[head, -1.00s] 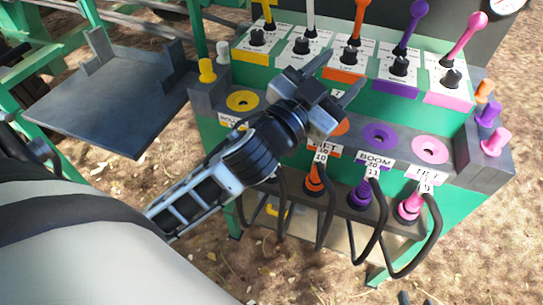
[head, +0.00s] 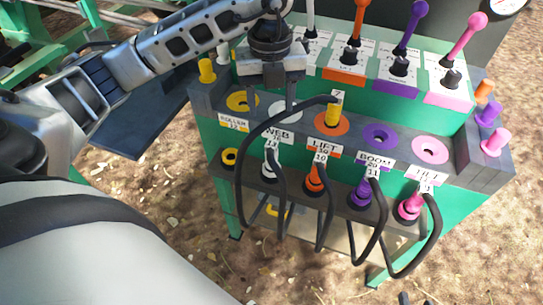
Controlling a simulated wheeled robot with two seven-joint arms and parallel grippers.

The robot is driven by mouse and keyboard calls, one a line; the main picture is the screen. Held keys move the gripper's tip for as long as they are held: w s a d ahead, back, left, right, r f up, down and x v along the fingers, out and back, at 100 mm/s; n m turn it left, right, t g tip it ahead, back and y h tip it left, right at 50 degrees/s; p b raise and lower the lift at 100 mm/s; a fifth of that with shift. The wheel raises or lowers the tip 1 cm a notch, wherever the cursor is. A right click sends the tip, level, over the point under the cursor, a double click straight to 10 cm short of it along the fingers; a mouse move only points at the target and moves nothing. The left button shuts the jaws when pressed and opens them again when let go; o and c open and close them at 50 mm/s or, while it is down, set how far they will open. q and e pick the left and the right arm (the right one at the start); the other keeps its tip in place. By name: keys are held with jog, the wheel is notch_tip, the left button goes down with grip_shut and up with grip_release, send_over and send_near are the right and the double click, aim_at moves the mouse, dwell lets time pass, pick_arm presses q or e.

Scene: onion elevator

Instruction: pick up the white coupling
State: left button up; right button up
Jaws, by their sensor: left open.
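The white coupling (head: 268,172) stands upright in the lower row of the green panel, under the WEB label, with a black hose on it. In the upper row, the white-ringed socket (head: 284,108) is partly covered by my gripper. My left gripper (head: 271,82) is open and empty, fingers pointing down, above and behind the white coupling. It is in front of the levers and near the white-ringed socket. The arm comes in from the upper left. My right gripper is not in view.
A yellow coupling (head: 333,114) sits at the orange-ringed socket, its black hose looping left across the white coupling's area. Orange (head: 315,180), purple (head: 361,192) and pink (head: 410,205) couplings with hoses stand to the right. Coloured levers (head: 408,40) rise behind.

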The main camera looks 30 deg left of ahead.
aim_at(272, 155)
pick_arm(q)
notch_tip(272, 155, down, 10)
jog(key=shift+f, duration=0.1)
jog(key=shift+s+d+f, duration=0.1)
jog(key=shift+f, duration=1.25)
jog(key=shift+d+f, duration=0.1)
jog(key=shift+f, duration=1.25)
jog(key=shift+c, duration=0.3)
jog(key=c, duration=1.1)
